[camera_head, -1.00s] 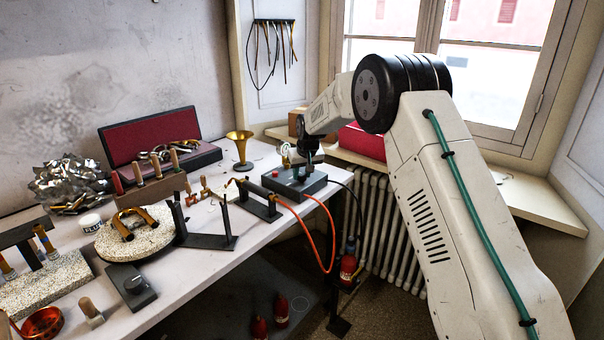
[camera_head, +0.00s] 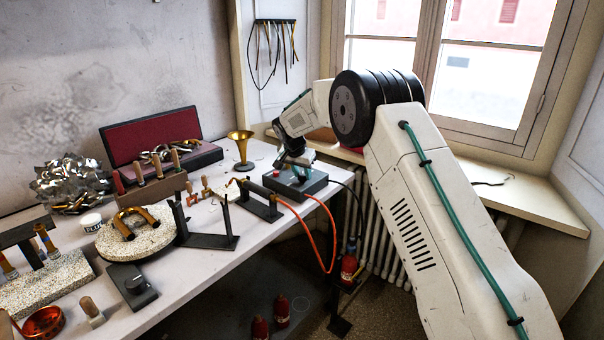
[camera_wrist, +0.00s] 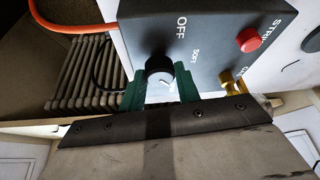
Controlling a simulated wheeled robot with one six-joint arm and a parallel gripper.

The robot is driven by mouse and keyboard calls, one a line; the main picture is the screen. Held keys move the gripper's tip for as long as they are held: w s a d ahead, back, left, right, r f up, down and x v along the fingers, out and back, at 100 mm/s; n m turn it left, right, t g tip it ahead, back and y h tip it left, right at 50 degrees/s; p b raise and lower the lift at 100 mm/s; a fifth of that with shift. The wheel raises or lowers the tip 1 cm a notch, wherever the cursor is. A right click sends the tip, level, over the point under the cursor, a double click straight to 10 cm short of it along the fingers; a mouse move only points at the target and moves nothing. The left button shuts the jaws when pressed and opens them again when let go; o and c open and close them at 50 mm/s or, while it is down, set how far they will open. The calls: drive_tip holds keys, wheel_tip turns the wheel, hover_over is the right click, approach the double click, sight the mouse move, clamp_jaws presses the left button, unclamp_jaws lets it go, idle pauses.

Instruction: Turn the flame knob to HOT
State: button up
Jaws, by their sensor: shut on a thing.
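The flame knob (camera_wrist: 157,68) is a round black knob on a dark grey control box (camera_wrist: 204,38). OFF and SOFT are readable beside the knob; HOT is not visible. A white mark shows on the knob's lower right side in the wrist view. My gripper (camera_wrist: 160,88) is shut on the knob, with one green finger on each side of it. In the head view my gripper (camera_head: 296,160) comes down onto the box (camera_head: 313,186) at the bench's right end and hides the knob.
A red button (camera_wrist: 248,39) and a brass fitting (camera_wrist: 232,81) sit on the box near the knob. An orange hose (camera_head: 326,225) hangs from the bench. A brass horn bell (camera_head: 241,150) stands behind the box. A radiator (camera_head: 385,240) is below the window.

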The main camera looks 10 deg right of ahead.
drive_tip(key=shift+m, duration=0.8)
drive_tip(key=o, duration=1)
drive_tip(key=shift+c, duration=0.2)
drive_tip(key=v, duration=0.7)
drive_tip(key=shift+a+r, duration=0.35)
